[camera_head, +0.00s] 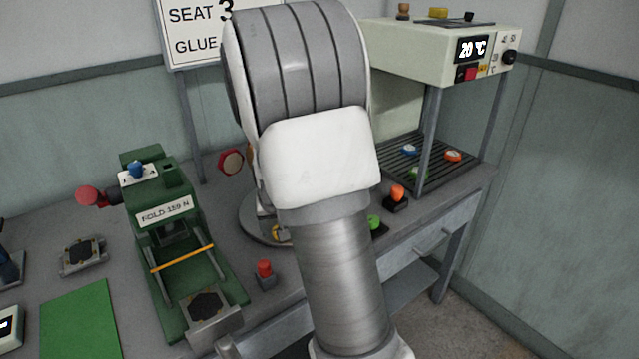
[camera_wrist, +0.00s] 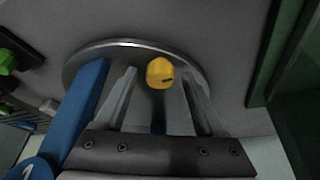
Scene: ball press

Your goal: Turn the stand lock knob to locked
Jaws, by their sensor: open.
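The yellow stand lock knob (camera_wrist: 160,73), with a dark mark on its face, sits near the middle of the round grey stand base (camera_wrist: 95,52) in the wrist view. My gripper (camera_wrist: 158,80) is open, its two grey fingers pointing toward the knob, one on each side. I cannot tell whether either finger touches it.
A blue bar (camera_wrist: 85,105) runs close to the left finger. The green press (camera_head: 165,225) stands left of the stand. A red button (camera_head: 264,268) is in front, and orange (camera_head: 397,192) and green (camera_head: 375,222) buttons are at right. An oven (camera_head: 440,50) stands behind.

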